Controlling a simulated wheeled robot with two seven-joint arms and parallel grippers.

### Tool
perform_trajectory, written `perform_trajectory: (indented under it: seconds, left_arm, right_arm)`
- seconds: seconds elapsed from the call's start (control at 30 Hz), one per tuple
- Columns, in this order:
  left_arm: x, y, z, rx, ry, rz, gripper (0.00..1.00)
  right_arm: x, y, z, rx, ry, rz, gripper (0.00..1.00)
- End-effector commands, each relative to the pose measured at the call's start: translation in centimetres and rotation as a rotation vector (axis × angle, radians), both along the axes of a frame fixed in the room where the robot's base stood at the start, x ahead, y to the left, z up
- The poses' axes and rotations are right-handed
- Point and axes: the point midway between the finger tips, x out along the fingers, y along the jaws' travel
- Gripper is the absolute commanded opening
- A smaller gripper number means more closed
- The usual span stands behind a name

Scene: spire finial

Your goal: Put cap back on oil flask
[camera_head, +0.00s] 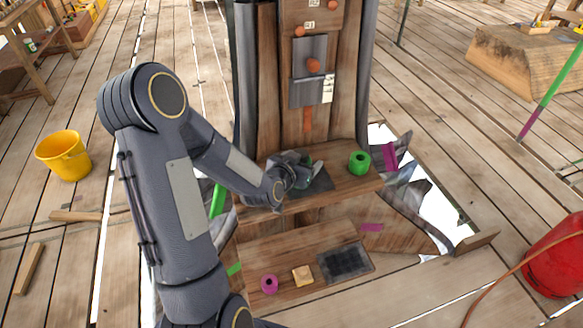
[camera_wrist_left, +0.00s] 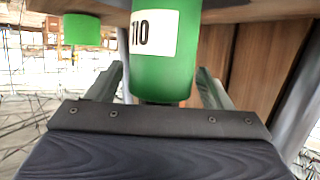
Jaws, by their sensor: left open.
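A large green cylinder (camera_wrist_left: 165,55) with a white label marked 110 fills the middle of the left wrist view; it looks like the oil flask. My left gripper (camera_head: 308,174) is over the upper wooden shelf, its open fingers (camera_wrist_left: 162,84) on either side of the cylinder. I cannot tell whether they touch it. In the head view the gripper hides most of this cylinder. My right gripper is not in view.
The upper shelf (camera_head: 345,187) is backed by a wooden column. On the lower step are a magenta ring (camera_head: 269,284), a tan block (camera_head: 302,275) and a dark tray (camera_head: 345,262). A yellow bucket (camera_head: 64,156) and a red container (camera_head: 556,255) stand on the plank floor.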

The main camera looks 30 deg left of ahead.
Motion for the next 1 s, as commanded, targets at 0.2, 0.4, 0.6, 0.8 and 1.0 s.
perform_trajectory:
  seconds: [0.2,0.4,0.6,0.8,1.0]
  left_arm:
    - [-4.6,-0.3,1.8,0.002,-0.002,0.002,0.73]
    - [-8.1,-0.5,3.3,0.003,-0.002,0.002,0.73]
    - [-9.6,-0.7,3.9,0.003,-0.001,0.001,0.73]
    - [-9.9,-0.7,4.0,0.000,0.001,0.001,0.73]
    - [-9.8,-0.7,4.0,0.000,0.001,0.001,0.73]
  right_arm:
    - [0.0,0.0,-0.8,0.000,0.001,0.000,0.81]
    - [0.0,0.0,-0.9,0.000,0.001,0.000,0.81]
    - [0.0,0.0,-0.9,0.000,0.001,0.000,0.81]
    - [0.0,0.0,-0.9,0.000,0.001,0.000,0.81]
    - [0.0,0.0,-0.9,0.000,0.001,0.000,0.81]
